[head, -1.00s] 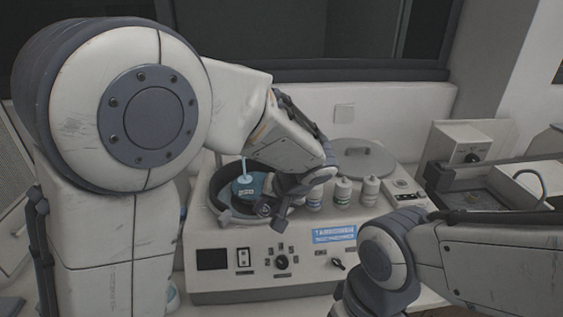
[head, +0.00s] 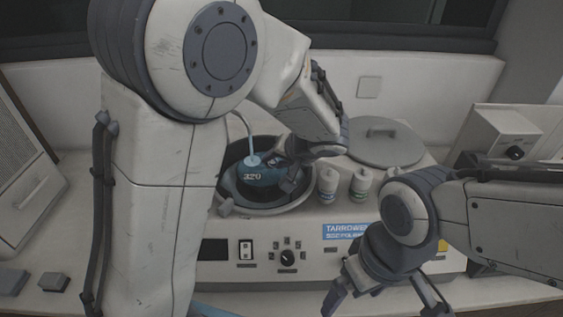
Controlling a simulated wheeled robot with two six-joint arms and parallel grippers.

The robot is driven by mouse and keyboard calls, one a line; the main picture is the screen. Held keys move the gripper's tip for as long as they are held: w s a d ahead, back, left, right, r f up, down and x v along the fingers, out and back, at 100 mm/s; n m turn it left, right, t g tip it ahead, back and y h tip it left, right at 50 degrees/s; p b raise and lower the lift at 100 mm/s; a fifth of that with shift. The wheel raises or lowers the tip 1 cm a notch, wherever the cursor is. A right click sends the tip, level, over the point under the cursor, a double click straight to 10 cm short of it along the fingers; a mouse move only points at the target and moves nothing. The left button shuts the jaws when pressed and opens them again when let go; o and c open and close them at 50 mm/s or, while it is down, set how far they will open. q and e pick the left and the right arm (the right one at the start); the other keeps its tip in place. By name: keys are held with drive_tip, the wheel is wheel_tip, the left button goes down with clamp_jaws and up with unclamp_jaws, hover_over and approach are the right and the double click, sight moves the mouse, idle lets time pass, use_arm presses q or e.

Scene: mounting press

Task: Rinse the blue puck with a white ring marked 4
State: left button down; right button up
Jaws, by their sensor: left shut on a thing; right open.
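My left gripper (head: 284,178) reaches down into the round dark bowl (head: 296,204) of the polishing machine, over the right side of the blue disc (head: 253,178) marked 320. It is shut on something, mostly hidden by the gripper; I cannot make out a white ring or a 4. A thin spout (head: 241,122) curves down over the disc, with a pale blue patch where it meets it. My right gripper (head: 385,300) is open and empty in front of the machine's right side.
White bottles (head: 327,184) stand right of the bowl, close to my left gripper. A round grey lid (head: 385,143) lies behind them. The front panel has a knob (head: 288,258) and a switch (head: 245,250). Another machine (head: 510,145) stands at the right.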

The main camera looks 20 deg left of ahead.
use_arm(q)
drive_tip(key=w+a, duration=0.2)
drive_tip(key=shift+a+f, duration=0.35)
drive_tip(key=shift+f, duration=0.05)
drive_tip(key=shift+w+a+f+b, duration=0.25)
drive_tip(key=shift+w+a, duration=0.15)
drive_tip(key=shift+a, duration=0.1)
drive_tip(key=shift+w+a+f+b, duration=0.1)
drive_tip(key=shift+w+a+f, duration=0.15)
drive_tip(key=shift+w+a, duration=0.2)
drive_tip(key=shift+w+a+f+b, duration=0.15)
drive_tip(key=shift+w+a+b, duration=0.15)
drive_tip(key=shift+w+a, duration=0.25)
drive_tip(key=shift+w+a+f+b, duration=0.1)
drive_tip(key=shift+w+a+b, duration=0.25)
drive_tip(key=shift+a, duration=0.3)
idle(0.5)
drive_tip(key=shift+s+d+r+b, duration=0.15)
drive_tip(key=shift+s+d+b, duration=0.35)
drive_tip(key=shift+s+d, duration=0.3)
drive_tip(key=shift+s+d+r+b, duration=0.25)
drive_tip(key=shift+s+d+b, duration=0.1)
drive_tip(key=shift+s+d, duration=0.5)
drive_tip(key=shift+s+d+r+b, duration=0.2)
drive_tip(key=shift+s+d+b, duration=0.15)
drive_tip(key=shift+s+d, duration=0.5)
drive_tip(key=shift+w, duration=0.1)
drive_tip(key=shift+d+r, duration=0.1)
drive_tip(key=shift+r, duration=0.05)
